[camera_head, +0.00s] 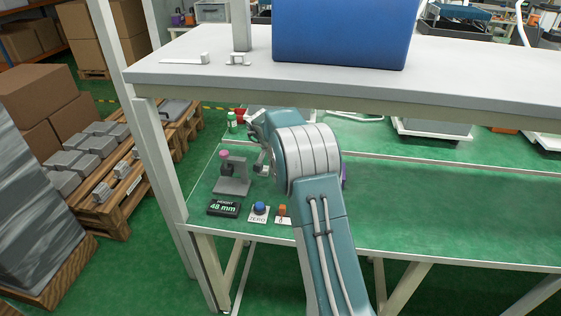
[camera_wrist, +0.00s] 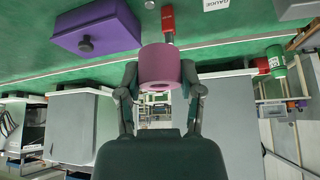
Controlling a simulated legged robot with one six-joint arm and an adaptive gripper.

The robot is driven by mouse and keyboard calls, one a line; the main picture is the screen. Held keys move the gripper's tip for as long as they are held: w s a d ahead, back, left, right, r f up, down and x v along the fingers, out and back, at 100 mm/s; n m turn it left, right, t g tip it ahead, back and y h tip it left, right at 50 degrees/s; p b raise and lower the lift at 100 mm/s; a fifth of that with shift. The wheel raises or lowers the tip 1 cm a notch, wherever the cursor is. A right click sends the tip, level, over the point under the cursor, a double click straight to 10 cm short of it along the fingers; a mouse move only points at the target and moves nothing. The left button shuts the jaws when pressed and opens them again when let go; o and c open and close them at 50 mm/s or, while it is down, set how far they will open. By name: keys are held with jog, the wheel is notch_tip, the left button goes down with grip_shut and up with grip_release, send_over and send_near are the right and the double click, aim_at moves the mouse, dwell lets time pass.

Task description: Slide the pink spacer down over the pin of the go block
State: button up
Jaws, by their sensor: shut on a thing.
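In the wrist view, my gripper (camera_wrist: 160,92) is shut on the pink spacer (camera_wrist: 160,62), a thick ring with a hole in its end, between the two fingers. A red piece with a grey shank (camera_wrist: 168,22) shows just beyond the spacer; I cannot tell whether they touch. In the head view, my gripper (camera_head: 262,160) is partly hidden by my arm, and the spacer cannot be made out in it. No go block with a pin can be surely identified.
A grey stand (camera_head: 234,186) with a pink knob is left of my gripper. A height display (camera_head: 224,208) reading 48 mm, a blue button (camera_head: 259,208) and an orange switch (camera_head: 282,210) line the front. A purple box (camera_wrist: 97,30) and green bottle (camera_wrist: 276,60) are nearby. A shelf (camera_head: 440,80) overhangs.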

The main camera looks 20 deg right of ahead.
jog(key=shift+w+d+f, duration=0.2)
jog(key=shift+w+d, duration=0.05)
jog(key=shift+d, duration=0.05)
jog(key=shift+w+d+f+m, duration=0.1)
jog(key=shift+w+d+m, duration=0.05)
jog(key=shift+d, duration=0.3)
jog(key=shift+w+d+f+m, duration=0.1)
jog(key=shift+d+m, duration=0.05)
jog(key=shift+d, duration=0.3)
jog(key=shift+a+f, duration=0.2)
jog(key=shift+f, duration=0.1)
jog(key=shift+d+f, duration=0.2)
jog(key=shift+f, duration=0.5)
jog(key=shift+d+f, duration=0.15)
jog(key=shift+f, duration=1.25)
jog(key=shift+a+f, duration=0.2)
jog(key=shift+f, duration=0.25)
jog(key=shift+d, duration=0.15)
